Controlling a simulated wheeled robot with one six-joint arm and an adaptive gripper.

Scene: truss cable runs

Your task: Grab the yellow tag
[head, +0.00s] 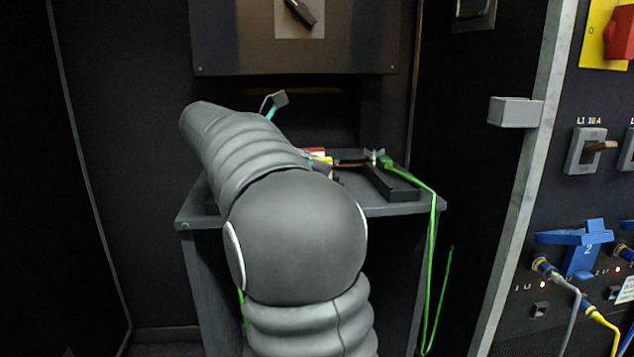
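A small yellow patch (321,167), which may be the yellow tag, shows on the grey table just past the right edge of my arm. It sits below a small red and white piece (315,152). Most of it is hidden by my arm, so I cannot tell its full shape. My arm fills the middle of the head view and bends up and to the left. My gripper does not show, and I cannot see anything held.
The grey table (423,209) carries a dark tray-like piece (400,190) on the right. A green cable (433,230) hangs over the table's right edge. A panel with switches and blue plugs stands at the right.

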